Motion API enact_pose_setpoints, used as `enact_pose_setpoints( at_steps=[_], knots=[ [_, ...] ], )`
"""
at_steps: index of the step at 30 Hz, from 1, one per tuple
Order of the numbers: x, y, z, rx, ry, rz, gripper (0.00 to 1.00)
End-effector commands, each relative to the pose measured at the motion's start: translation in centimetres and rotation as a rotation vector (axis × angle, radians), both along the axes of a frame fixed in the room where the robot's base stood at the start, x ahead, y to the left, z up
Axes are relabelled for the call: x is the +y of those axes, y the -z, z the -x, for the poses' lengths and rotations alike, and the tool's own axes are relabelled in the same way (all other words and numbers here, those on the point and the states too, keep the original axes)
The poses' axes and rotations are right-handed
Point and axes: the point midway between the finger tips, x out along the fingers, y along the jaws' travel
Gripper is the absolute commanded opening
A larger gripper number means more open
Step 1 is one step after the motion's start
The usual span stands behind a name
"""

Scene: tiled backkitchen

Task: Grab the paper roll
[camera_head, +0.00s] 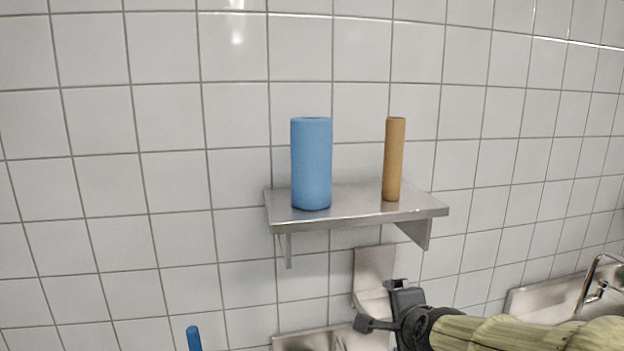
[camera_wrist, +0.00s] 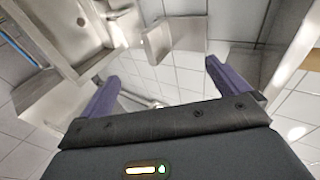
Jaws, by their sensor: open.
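A blue paper roll (camera_head: 311,164) stands upright on the left part of a metal wall shelf (camera_head: 350,201). A thin brown tube (camera_head: 394,160), like a bare cardboard core, stands upright on the same shelf to its right, with a clear gap between them. My gripper (camera_head: 378,305) is below the shelf, lower and to the right of the blue roll, apart from both. In the wrist view my gripper (camera_wrist: 162,74) has its two purple fingers spread wide with nothing between them.
The tiled wall (camera_head: 165,110) is behind the shelf. A metal holder or panel (camera_head: 373,265) is on the wall under it. A sink with a tap (camera_head: 590,285) is at the lower right. A blue rod-like top (camera_head: 194,339) shows at the bottom left. Space above the shelf is free.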

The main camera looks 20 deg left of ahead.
Motion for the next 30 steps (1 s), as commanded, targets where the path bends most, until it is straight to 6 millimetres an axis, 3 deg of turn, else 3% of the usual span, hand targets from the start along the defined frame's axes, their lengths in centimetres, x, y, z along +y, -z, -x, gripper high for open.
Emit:
enact_pose_setpoints(
  at_steps=[2, 6, 12, 15, 20, 30],
  knots=[
    [2.3, -3.8, -1.2, -0.034, 0.109, -0.219, 1.0],
    [7.2, -10.4, -1.6, -0.04, 0.249, -0.648, 1.0],
    [12.3, -18.9, -0.1, 0.055, 0.397, -1.266, 1.0],
    [13.8, -21.8, 0.9, 0.124, 0.444, -1.494, 1.0],
    [14.6, -23.5, 1.7, 0.185, 0.48, -1.658, 1.0],
    [14.7, -23.6, 1.6, 0.189, 0.482, -1.663, 1.0]
  ],
)
